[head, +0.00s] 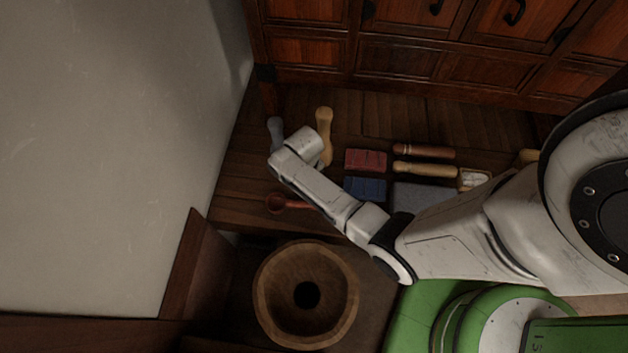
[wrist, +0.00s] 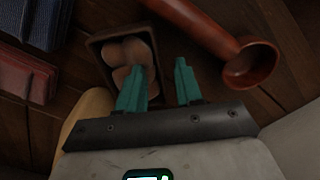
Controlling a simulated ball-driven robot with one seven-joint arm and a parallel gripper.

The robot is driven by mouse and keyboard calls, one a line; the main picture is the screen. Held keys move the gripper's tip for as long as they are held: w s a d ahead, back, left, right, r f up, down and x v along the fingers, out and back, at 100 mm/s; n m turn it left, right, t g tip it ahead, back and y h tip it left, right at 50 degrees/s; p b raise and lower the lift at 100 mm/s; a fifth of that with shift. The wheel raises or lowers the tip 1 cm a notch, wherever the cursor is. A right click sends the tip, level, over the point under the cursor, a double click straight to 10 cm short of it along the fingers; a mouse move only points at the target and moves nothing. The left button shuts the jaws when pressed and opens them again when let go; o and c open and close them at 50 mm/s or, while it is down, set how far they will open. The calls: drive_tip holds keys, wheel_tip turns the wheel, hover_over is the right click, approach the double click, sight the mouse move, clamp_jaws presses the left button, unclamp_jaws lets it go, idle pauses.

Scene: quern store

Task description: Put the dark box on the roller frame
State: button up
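A small dark open box (wrist: 97,50) with several brown rounded pieces in it lies on the wooden shelf in the wrist view; I take it as the dark box. My gripper (wrist: 162,78) has two green fingers spread apart with nothing held between them. The left finger overlaps the box in the picture and the right finger is over bare boards just right of it, so the box's right wall lies between them; I cannot tell the height gap. In the head view my arm hides the box and fingertips. I cannot make out a roller frame in either view.
A reddish ladle (wrist: 235,60) lies right of the fingers. A red block (head: 365,160), a blue block (head: 364,188), a yellow pestle (head: 323,122), a grey-blue one (head: 275,128) and wooden rods (head: 424,169) surround my arm. A wooden bowl (head: 268,285) stands in front; cabinets rise behind.

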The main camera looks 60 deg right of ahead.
drive_tip(key=shift+f, duration=0.9)
clamp_jaws()
